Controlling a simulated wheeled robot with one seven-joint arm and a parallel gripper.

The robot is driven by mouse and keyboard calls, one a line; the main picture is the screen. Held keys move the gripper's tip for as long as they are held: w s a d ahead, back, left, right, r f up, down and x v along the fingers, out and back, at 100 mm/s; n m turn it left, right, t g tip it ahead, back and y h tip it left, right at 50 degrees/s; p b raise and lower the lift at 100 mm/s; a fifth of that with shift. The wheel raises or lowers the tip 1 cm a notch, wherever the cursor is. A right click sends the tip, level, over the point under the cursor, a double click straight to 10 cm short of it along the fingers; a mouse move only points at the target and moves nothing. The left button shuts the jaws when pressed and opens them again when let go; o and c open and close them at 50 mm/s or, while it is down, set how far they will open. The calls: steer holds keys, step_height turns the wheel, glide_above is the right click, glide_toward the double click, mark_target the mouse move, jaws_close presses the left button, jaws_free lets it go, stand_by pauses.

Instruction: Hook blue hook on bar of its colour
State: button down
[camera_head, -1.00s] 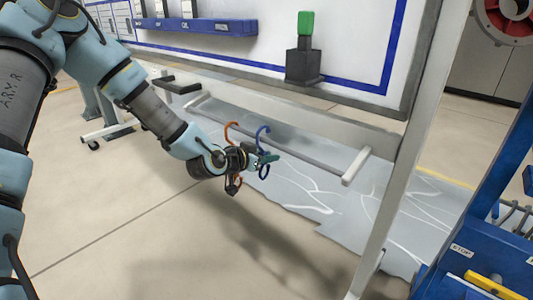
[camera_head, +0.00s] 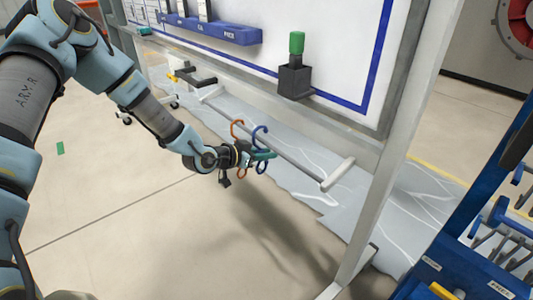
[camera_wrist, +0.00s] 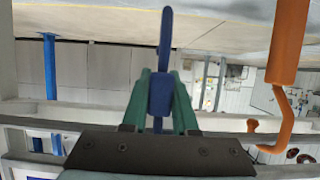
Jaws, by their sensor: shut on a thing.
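My gripper (camera_head: 259,156) is shut on a blue hook (camera_head: 260,136), in the middle of the head view. An orange hook (camera_head: 237,128) shows just left of the blue one, partly hidden behind my gripper. In the wrist view the orange hook (camera_wrist: 288,60) is on the right, apart from the fingers; its support is not visible. A bar clearly coloured blue cannot be made out near the gripper.
A whiteboard frame (camera_head: 400,140) stands behind my gripper, with a low grey rail (camera_head: 275,150) ending in a pale crosspiece (camera_head: 338,174). A blue rack (camera_head: 445,255) with several hooks stands at the right. The floor (camera_head: 150,230) in front is open.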

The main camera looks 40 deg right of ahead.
steer(key=a+p, duration=0.1)
steer(key=a, duration=1.3)
steer(key=shift+w+p, duration=0.35)
steer(key=shift+w, duration=0.05)
stand_by(0.4)
steer(key=shift+r, duration=0.1)
stand_by(1.1)
